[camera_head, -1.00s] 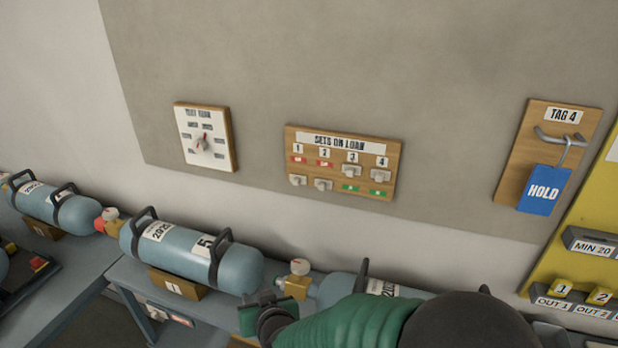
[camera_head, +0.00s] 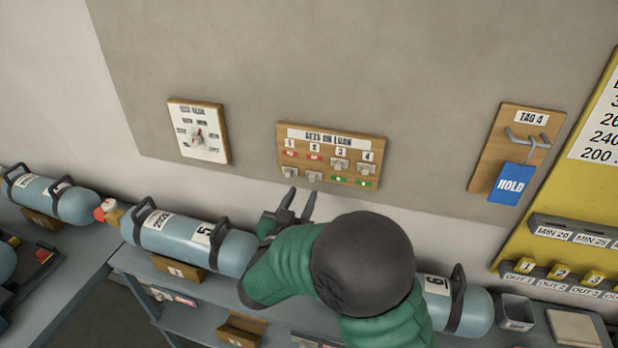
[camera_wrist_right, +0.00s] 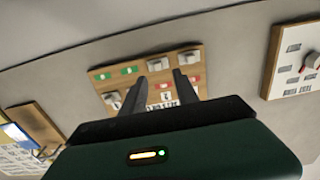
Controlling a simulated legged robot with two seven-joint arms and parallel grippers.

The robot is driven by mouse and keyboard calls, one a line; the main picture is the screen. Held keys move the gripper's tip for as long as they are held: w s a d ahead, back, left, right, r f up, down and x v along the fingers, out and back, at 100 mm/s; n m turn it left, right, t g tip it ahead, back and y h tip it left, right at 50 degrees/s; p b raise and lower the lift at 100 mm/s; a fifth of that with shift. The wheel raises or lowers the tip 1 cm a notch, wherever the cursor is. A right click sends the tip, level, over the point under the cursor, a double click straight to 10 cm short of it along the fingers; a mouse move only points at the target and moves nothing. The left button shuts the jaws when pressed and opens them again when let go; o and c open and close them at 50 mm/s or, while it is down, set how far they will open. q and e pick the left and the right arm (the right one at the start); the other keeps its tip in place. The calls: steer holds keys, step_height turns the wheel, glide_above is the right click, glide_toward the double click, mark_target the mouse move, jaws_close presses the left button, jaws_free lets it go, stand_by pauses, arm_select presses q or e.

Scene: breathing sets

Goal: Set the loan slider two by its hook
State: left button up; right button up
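The wooden loan board (camera_head: 379,150) hangs on the grey wall panel with several numbered sliders. Slider two (camera_head: 313,176) is a pale knob low in its column, with a red label above it. Slider one (camera_head: 290,172) is also low; sliders three (camera_head: 339,165) and four (camera_head: 364,169) are high, with green labels below. My right gripper (camera_head: 300,194) is open and empty, fingers pointing up just below sliders one and two. In the upside-down right wrist view, slider two (camera_wrist_right: 158,62) shows beyond the gap between the fingertips (camera_wrist_right: 159,76). I see no contact. My left gripper is out of view.
A white dial board (camera_head: 199,132) hangs to the left. A tag board (camera_head: 495,150) with a hook and blue HOLD tag (camera_head: 510,185) hangs to the right. Blue cylinders (camera_head: 175,238) lie on the bench below. The wall around the loan board is clear.

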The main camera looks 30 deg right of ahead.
mark_target(311, 179)
steer(key=p+x, duration=0.1)
steer(key=x, duration=0.6)
steer(key=shift+s+d, duration=0.1)
steer(key=shift+d, duration=0.05)
steer(key=shift+c, duration=0.5)
jaws_close()
stand_by(0.5)
